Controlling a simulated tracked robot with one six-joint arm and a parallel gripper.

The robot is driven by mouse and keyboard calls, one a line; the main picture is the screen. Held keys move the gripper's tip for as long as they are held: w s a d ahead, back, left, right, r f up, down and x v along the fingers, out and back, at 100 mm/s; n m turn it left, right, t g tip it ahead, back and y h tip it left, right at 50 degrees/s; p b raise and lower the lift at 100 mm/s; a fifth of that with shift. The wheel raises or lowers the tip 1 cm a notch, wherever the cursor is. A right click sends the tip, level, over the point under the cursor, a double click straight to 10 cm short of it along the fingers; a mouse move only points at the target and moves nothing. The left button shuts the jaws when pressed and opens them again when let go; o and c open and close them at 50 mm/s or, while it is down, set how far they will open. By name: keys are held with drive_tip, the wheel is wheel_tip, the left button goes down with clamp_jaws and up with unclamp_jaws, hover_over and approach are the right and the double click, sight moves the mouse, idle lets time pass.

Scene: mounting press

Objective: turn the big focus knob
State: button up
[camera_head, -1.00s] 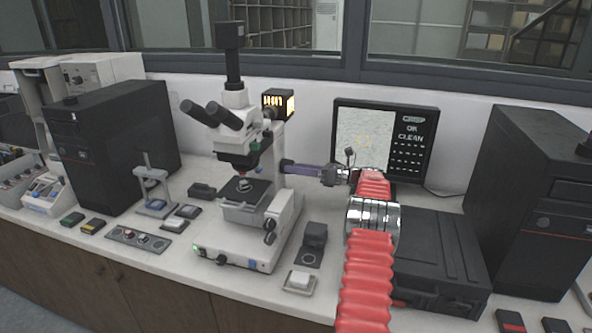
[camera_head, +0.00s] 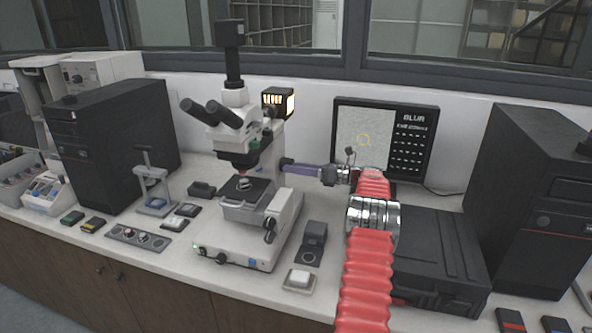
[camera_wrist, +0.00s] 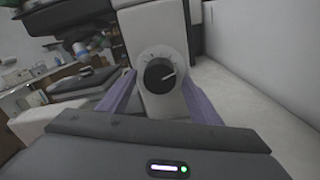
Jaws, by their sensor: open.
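The microscope (camera_head: 250,241) stands on the bench with a white body and black eyepieces. In the wrist view its big focus knob (camera_wrist: 160,75) is a black round dial with a white pointer line aimed to the upper right, on a white face with tick marks. My gripper (camera_wrist: 158,95) is open, with one purple finger on each side of the knob and gaps between. In the head view my gripper (camera_head: 287,164) reaches the microscope column from the right, and this knob is hidden. The monitor (camera_head: 386,141) shows "BLUR" and a yellow ring on a pale picture.
A small black block (camera_head: 315,233) and a white dish (camera_head: 299,279) lie right of the microscope base. A black case (camera_head: 440,260) sits under and beside my arm. A black computer tower (camera_head: 110,145) stands at the left.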

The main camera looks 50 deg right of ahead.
drive_tip(key=v, duration=1.3)
drive_tip(key=shift+s+d, duration=0.15)
drive_tip(key=shift+s, duration=0.2)
idle(1.0)
